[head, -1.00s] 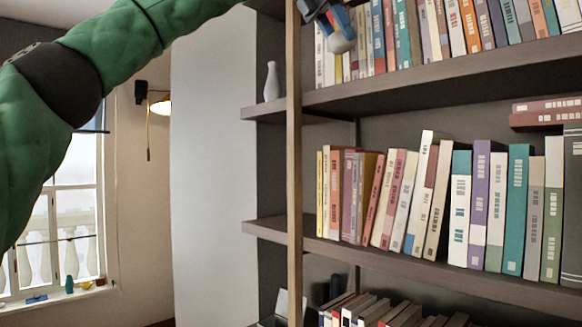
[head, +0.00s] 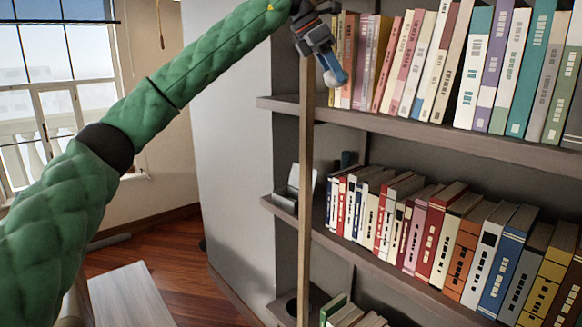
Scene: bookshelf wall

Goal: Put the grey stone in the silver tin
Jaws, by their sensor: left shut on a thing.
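My left gripper (head: 331,70) is at the top middle of the head view, pointing down, in front of the shelf's upright post and the left end of a book row. It is shut on the grey stone (head: 335,79), a small pale rounded lump showing at its blue fingertips. The gripper partly covers the stone. I cannot make out a silver tin for certain in this view. My right gripper is not in view.
A wooden upright post (head: 306,180) stands by the left ends of the shelves. Books (head: 405,215) fill the shelf below my gripper. Wooden floor (head: 180,255) is open at the left.

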